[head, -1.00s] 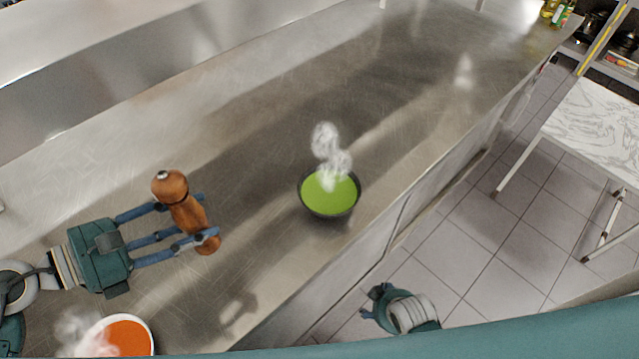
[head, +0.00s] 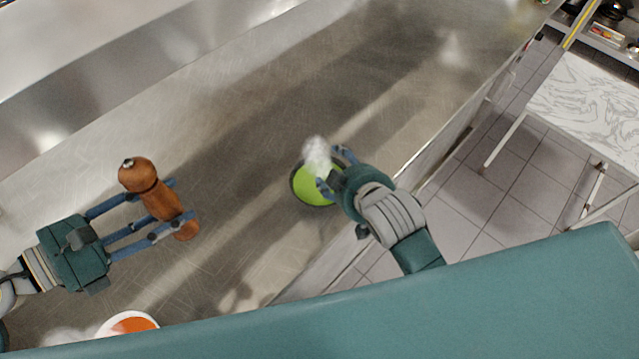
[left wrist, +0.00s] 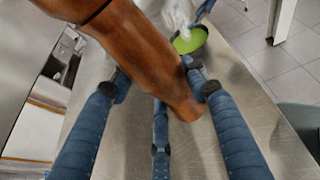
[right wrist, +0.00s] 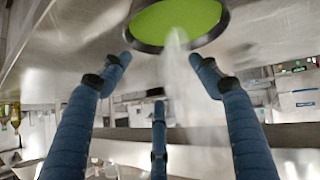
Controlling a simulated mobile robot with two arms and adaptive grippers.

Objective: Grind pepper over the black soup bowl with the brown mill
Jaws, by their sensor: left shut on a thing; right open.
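The brown mill (head: 150,190) is in my left gripper (head: 176,213), whose blue fingers close around its body. In the head view it is tilted, its knob end towards the upper left. The left wrist view shows the mill (left wrist: 140,55) large between the fingers. The black soup bowl (head: 297,196) holds green soup and steams on the steel counter, right of the mill. My right gripper (head: 333,170) is open at the bowl's right side and partly hides it. In the right wrist view the bowl (right wrist: 222,30) is beyond the spread fingertips; contact is unclear.
A white bowl (head: 151,317) of orange soup steams at the counter's front left, partly hidden by my body. The steel counter (head: 250,120) is clear behind the black bowl. A marbled white table (head: 590,105) stands across the tiled floor at right.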

